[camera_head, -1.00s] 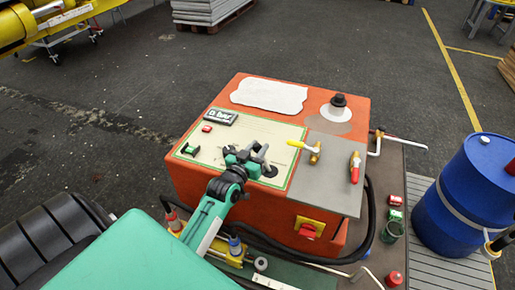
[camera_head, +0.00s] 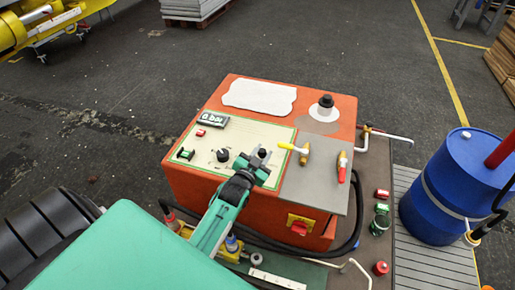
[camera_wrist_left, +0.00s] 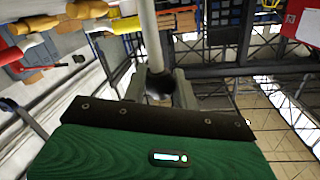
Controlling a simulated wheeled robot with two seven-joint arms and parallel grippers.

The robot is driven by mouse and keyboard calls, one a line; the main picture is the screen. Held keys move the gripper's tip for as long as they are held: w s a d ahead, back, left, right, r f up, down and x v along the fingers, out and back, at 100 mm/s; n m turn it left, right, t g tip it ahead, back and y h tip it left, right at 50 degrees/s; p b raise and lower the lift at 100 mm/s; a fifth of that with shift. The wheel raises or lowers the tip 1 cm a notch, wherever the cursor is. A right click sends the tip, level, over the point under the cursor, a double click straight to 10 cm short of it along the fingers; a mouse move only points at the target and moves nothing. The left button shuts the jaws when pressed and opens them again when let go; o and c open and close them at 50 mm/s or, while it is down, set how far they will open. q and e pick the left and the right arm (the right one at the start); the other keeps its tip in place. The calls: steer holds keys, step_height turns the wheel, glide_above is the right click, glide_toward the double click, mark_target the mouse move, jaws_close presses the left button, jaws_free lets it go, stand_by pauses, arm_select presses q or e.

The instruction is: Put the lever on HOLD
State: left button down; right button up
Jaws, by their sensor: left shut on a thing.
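The orange control box (camera_head: 184,176) has a cream panel with a black knob (camera_head: 223,155) and a display reading what looks like "0 bar". My left gripper (camera_head: 257,165) is over the panel's right front part. In the left wrist view, its fingers (camera_wrist_left: 158,90) are shut around the black ball end of the lever (camera_wrist_left: 151,38), whose pale rod runs upward in that view. In the head view the lever is mostly hidden by the gripper, and I cannot read a HOLD mark. My right gripper is not in view.
Beside the panel are a yellow-handled valve (camera_head: 293,147) and a red-handled valve (camera_head: 342,166). A black-capped fitting (camera_head: 325,106) stands at the box's back right. A blue barrel (camera_head: 448,190) stands at the right. Open floor lies behind the box.

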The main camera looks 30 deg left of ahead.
arm_select(q)
steer(key=c, duration=1.1)
jaws_free()
steer(key=shift+s+d, duration=0.1)
steer(key=shift+s, duration=0.35)
steer(key=s, duration=0.4)
steer(key=s+d+b, duration=0.1)
steer(key=s, duration=0.3)
steer(key=s+r+b, duration=0.1)
steer(key=s, duration=0.3)
steer(key=shift+s+d, duration=0.15)
steer(key=shift+s, duration=0.25)
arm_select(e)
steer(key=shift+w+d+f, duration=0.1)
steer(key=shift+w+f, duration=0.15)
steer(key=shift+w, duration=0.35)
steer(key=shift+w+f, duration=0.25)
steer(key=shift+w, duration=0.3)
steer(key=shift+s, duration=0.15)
